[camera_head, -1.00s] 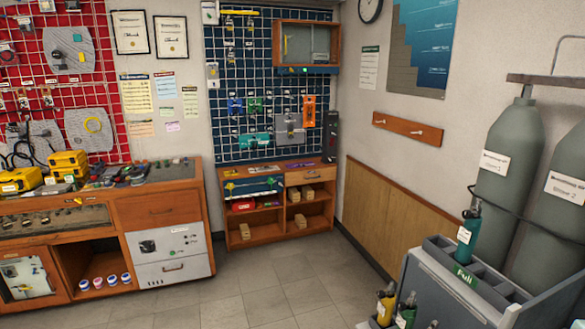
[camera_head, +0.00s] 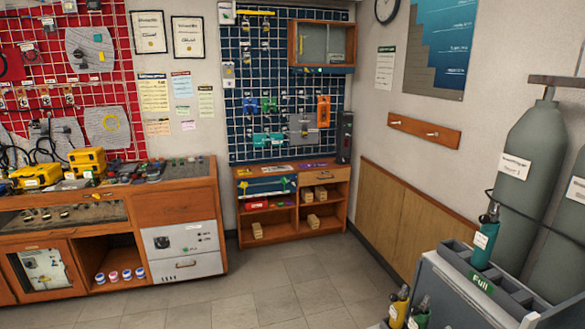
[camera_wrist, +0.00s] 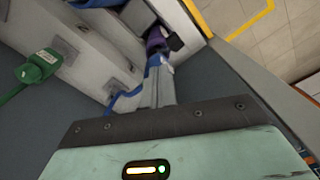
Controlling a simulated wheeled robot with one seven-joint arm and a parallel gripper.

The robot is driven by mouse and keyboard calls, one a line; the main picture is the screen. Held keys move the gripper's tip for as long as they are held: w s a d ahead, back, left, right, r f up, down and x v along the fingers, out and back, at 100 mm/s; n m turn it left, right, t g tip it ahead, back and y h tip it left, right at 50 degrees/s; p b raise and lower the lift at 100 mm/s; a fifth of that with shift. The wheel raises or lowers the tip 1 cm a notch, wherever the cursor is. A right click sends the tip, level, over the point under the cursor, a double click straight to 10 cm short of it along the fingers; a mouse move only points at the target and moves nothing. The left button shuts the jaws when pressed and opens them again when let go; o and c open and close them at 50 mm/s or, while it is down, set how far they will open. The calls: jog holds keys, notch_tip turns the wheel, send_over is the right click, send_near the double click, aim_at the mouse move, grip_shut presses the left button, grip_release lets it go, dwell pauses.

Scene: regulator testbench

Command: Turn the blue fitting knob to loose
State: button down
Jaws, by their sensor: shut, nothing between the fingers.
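In the wrist view my gripper (camera_wrist: 160,76) reaches up from its pale green housing, with its fingers together and empty. A blue part (camera_wrist: 124,101) shows just left of and beyond the fingers. Its shape is partly hidden, and I cannot tell whether it is the blue fitting knob or touches the fingers. A green fitting (camera_wrist: 38,68) sits at the left on a grey panel. In the head view small blue items (camera_head: 268,104) hang on the dark blue pegboard, too small to identify. My gripper is not visible there.
A wooden shelf unit (camera_head: 295,228) stands below the pegboard. A workbench (camera_head: 175,208) with yellow cases is at left. Grey cylinders (camera_head: 520,150) and a grey rack (camera_head: 455,278) stand at right. The tiled floor between is clear.

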jog(key=shift+d, duration=0.15)
dwell(0.5)
jog(key=shift+s+d+b, duration=0.1)
jog(key=shift+d+b, duration=0.2)
jog(key=shift+b, duration=0.25)
jog(key=shift+d, duration=0.35)
jog(key=shift+s, duration=0.2)
notch_tip(320, 180, up, 6)
jog(key=p, duration=0.4)
jog(key=shift+s, duration=0.2)
dwell(0.4)
